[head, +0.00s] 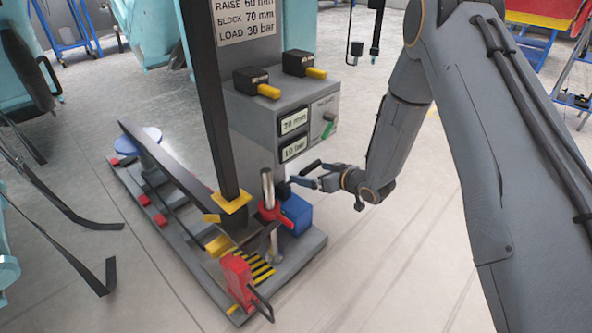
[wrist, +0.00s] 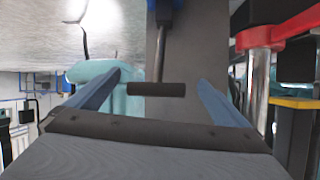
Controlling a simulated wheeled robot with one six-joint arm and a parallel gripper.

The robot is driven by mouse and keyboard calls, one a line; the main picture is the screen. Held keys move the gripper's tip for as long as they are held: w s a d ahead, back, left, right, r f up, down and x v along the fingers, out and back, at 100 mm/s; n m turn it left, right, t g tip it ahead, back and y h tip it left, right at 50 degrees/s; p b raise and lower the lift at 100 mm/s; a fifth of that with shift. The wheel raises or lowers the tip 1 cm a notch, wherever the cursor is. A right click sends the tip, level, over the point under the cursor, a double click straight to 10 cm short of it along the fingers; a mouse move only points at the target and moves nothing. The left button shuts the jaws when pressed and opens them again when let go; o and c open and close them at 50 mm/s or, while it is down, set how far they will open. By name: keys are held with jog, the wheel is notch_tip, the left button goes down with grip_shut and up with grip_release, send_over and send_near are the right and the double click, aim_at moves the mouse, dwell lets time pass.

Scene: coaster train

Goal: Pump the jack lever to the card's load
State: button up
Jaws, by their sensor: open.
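The card (head: 246,18) reads raise 60 mm, block 70 mm, load 30 bar. On the grey cabinet, the upper display (head: 293,121) reads 70 mm and the lower display (head: 295,148) seems to read 10 bar. The jack lever is a thin rod with a black crossbar grip (wrist: 157,89). In the wrist view the grip lies between the spread fingers of my open gripper (wrist: 158,92), with visible gaps on both sides. In the head view my gripper (head: 305,178) is beside the cabinet, above and right of the blue pump body (head: 297,212).
Two black blocks (head: 251,80) with yellow handles sit on the cabinet top. A green switch (head: 328,129) is on its panel. A red clamp (head: 238,281) and a chrome post (head: 268,188) stand on the grey base. The floor right of the base is clear.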

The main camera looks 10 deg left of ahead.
jog(key=shift+b+x, duration=1.3)
jog(key=shift+x, duration=2.55)
jog(key=shift+w+r, duration=0.1)
jog(key=shift+r, duration=0.1)
